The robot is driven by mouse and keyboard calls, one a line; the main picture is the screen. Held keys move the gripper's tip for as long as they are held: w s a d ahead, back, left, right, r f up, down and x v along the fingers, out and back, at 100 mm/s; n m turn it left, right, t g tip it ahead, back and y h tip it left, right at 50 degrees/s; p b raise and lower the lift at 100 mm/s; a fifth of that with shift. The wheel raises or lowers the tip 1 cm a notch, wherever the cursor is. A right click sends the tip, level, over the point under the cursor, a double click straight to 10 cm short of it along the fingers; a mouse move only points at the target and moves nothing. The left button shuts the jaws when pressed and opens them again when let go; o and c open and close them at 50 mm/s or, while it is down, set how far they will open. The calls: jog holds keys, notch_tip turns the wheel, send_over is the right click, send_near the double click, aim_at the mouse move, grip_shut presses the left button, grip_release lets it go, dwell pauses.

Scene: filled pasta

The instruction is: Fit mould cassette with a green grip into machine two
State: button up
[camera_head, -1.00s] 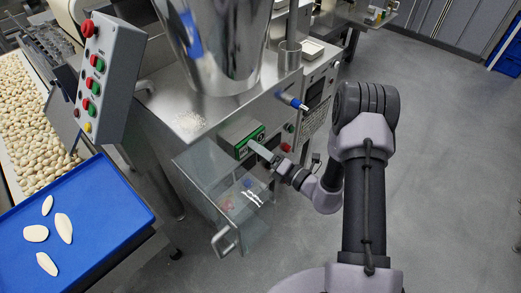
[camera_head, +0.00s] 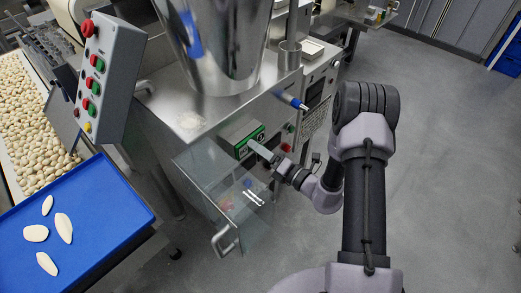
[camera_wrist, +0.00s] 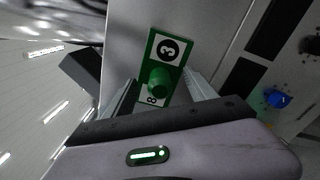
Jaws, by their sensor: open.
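The mould cassette's green front plate (camera_wrist: 163,62) fills the middle of the wrist view, with a black circled 3 at one end and an 8 at the other. Its round green grip (camera_wrist: 160,86) stands out from the plate. In the head view the cassette (camera_head: 241,137) shows as a grey box with a green face at the steel machine's front (camera_head: 190,118). I cannot tell how deep it sits. My gripper (camera_head: 259,150) is open at the green face, one finger on either side of the grip in the wrist view. Contact cannot be made out.
A clear guard with a handle (camera_head: 224,240) hangs below the cassette. A blue-handled lever (camera_head: 291,101) sticks out above right. A control box (camera_head: 106,75) and a blue tray (camera_head: 75,220) with pale pieces are at the left. The floor at the right is free.

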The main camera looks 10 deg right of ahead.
jog(key=v, duration=0.7)
dwell(0.5)
